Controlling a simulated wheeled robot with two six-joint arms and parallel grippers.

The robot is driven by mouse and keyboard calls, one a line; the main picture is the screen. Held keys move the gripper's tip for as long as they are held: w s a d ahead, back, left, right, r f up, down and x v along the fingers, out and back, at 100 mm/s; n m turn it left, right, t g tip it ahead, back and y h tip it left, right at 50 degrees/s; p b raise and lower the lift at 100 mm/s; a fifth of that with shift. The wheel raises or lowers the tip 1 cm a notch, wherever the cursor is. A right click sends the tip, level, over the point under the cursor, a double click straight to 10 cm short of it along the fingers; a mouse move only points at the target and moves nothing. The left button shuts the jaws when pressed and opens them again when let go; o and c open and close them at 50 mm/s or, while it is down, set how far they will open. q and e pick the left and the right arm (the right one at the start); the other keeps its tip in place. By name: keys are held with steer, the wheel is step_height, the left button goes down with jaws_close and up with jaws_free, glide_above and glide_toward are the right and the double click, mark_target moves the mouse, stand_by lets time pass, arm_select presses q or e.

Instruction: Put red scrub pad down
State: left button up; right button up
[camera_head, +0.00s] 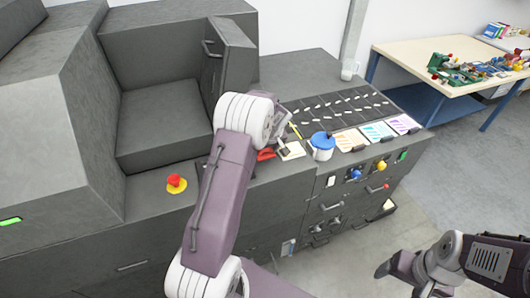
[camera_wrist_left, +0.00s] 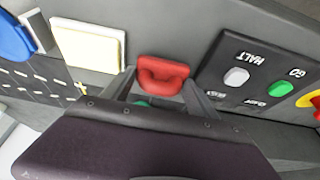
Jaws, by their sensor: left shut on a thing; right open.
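The red scrub pad (camera_wrist_left: 163,72) is between the two fingers of my left gripper (camera_wrist_left: 162,95) in the left wrist view, and the gripper is shut on it. In the head view a little of the red pad (camera_head: 265,154) shows beside my left forearm, over the grey worktop. My left arm hides most of that gripper there. I cannot tell whether the pad touches the worktop. My right gripper (camera_head: 388,268) is open and empty at the lower right, in front of the cabinet and away from the worktop.
A cream pad (camera_wrist_left: 88,45) lies left of the red pad. A control panel (camera_wrist_left: 255,75) with HALT and GO buttons lies to its right, near a red emergency button (camera_head: 176,183).

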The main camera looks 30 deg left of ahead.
arm_select(q)
steer(key=shift+s+a+f, duration=0.1)
steer(key=shift+s+f, duration=0.05)
steer(key=shift+f, duration=0.9)
steer(key=o, duration=1.1)
steer(key=shift+o, duration=0.7)
